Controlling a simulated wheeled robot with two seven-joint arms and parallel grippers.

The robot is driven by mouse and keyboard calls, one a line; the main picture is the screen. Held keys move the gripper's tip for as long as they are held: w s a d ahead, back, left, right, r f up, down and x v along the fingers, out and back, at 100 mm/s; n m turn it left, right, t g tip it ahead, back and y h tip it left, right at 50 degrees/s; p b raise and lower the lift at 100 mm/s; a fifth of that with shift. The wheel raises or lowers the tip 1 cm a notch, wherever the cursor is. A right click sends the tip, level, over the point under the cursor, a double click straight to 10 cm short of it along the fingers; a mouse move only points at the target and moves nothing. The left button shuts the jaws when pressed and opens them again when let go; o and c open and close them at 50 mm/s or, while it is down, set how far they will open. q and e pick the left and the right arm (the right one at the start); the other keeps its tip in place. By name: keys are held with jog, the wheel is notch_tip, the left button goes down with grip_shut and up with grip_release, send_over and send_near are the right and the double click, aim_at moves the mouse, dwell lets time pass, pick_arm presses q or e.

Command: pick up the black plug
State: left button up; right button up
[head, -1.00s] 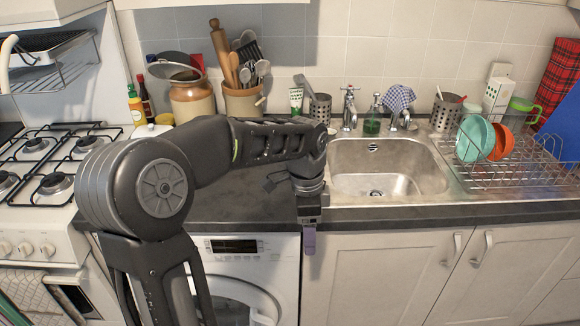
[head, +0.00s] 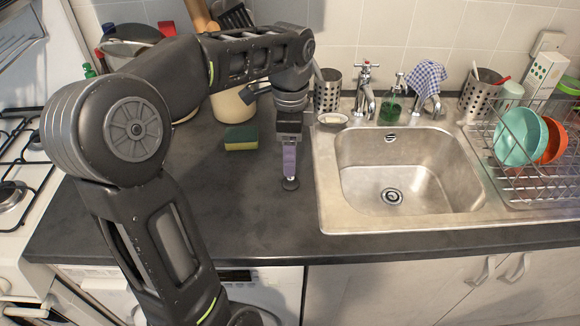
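The black plug (head: 290,184) is a small dark disc on the dark worktop, just left of the sink's rim. My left gripper (head: 290,176) points straight down over it, with its purple fingers ending at or just above the plug. The fingers overlap from this side, so I cannot tell whether they are open or shut, or whether they touch the plug. My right gripper is not in view.
The steel sink (head: 326,200) lies to the right, with taps behind it and a wire dish rack (head: 530,190) further right. A green and yellow sponge (head: 241,138) lies behind and left of the gripper. The worktop (head: 210,205) in front is clear.

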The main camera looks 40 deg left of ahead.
aim_at(291, 180)
pick_arm(q)
jog(key=shift+s+d, duration=0.1)
jog(key=shift+s, duration=0.05)
jog(key=shift+f, duration=1.3)
jog(key=shift+w+f+p, duration=0.2)
jog(key=shift+f+p, duration=0.4)
jog(key=shift+f, duration=2)
grip_shut()
jog(key=shift+r, duration=0.15)
